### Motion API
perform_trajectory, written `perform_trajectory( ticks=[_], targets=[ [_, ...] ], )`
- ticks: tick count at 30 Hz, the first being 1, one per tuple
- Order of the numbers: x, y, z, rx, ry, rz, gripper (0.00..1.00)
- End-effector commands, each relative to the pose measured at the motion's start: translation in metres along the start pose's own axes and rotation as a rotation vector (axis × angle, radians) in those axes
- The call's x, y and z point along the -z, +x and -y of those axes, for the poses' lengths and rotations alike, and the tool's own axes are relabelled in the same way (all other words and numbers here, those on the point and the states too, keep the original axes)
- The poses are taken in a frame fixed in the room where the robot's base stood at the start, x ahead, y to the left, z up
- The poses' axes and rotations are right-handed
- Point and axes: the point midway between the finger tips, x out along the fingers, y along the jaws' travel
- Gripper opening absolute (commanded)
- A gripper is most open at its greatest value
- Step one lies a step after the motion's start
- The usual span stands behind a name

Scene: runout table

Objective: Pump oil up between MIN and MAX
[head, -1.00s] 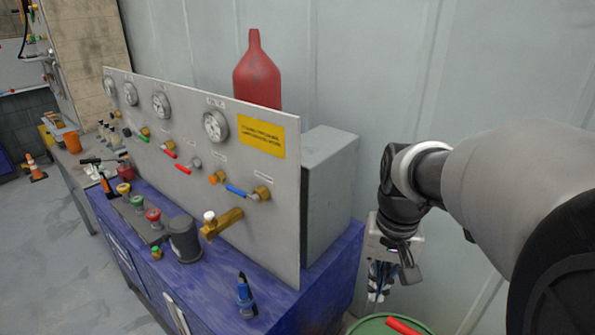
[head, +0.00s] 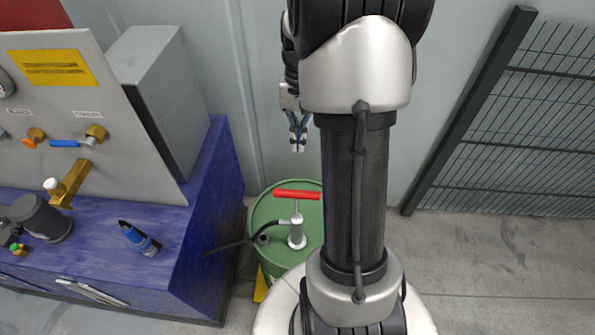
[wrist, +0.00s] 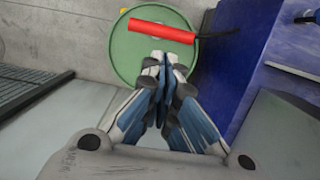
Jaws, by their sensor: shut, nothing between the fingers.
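A green drum (head: 263,215) stands on the floor beside the blue bench. On its top is a hand pump (head: 297,236) with a red bar handle (head: 297,195) and a dark hose running left. My gripper (head: 298,148) is above and behind the drum in the head view, pointing down, shut and empty. In the wrist view my gripper's closed tips (wrist: 162,60) point towards the drum (wrist: 125,50), and the red handle (wrist: 162,31) lies beyond them, apparently apart. The pump body is hidden there. No MIN or MAX marks can be made out.
The blue bench (head: 205,240) and its gauge panel (head: 150,165) stand left of the drum, with a grey box (head: 160,95) behind. A dark mesh fence (head: 530,120) stands at the right. Floor (head: 480,270) is clear on the right.

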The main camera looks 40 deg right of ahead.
Motion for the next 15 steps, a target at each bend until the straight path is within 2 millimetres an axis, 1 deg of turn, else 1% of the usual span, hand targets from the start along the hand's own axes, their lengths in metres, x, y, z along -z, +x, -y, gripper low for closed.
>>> perform_trajectory(
  ticks=[5,15],
  targets=[
    [-0.001,0.020,0.000,-0.001,-0.001,0.004,0.00],
    [-0.001,0.092,0.000,-0.001,-0.001,0.005,0.00]
  ],
)
